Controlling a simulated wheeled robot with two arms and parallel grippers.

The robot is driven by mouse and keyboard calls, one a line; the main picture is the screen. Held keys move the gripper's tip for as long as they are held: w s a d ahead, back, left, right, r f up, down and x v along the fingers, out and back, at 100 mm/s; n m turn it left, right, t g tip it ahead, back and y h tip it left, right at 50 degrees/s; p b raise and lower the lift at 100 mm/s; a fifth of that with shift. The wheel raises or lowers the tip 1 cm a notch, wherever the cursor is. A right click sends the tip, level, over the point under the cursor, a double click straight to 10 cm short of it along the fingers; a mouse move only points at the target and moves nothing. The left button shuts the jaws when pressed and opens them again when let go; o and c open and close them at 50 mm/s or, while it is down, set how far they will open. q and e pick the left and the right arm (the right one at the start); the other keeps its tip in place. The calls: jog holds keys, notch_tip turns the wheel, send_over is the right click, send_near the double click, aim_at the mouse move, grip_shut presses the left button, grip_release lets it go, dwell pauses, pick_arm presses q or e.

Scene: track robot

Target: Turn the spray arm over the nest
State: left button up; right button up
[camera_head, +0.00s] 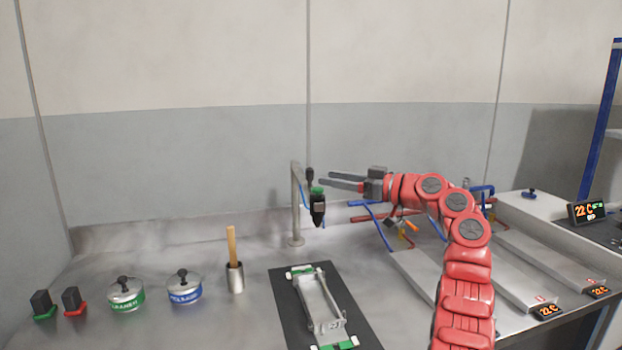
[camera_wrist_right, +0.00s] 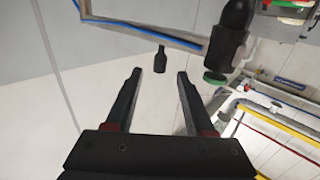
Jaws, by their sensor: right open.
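The spray arm is a grey metal post (camera_head: 296,212) with a short arm and blue hose. A black spray head (camera_head: 318,209) with a green ring hangs from it; this head (camera_wrist_right: 230,38) also shows in the wrist view. A small black handle (camera_head: 310,175) is on the arm; in the wrist view this handle (camera_wrist_right: 160,60) lies between and just beyond my fingertips. My right gripper (camera_head: 324,180) is open and empty beside the handle. The nest, a metal fixture with green-and-white ends (camera_head: 318,300), sits on a dark mat (camera_head: 285,290), front right of the post. My left gripper is not in view.
Two lidded pots (camera_head: 125,296) (camera_head: 184,288), a cup with a wooden stick (camera_head: 235,278) and two black blocks (camera_head: 73,302) stand at left. Hoses (camera_head: 375,213) and grey plates (camera_head: 425,280) lie under and beside my right arm. The wall is behind.

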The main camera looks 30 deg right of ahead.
jog(key=v, duration=0.8)
jog(key=shift+b, duration=0.3)
jog(key=shift+s, duration=0.1)
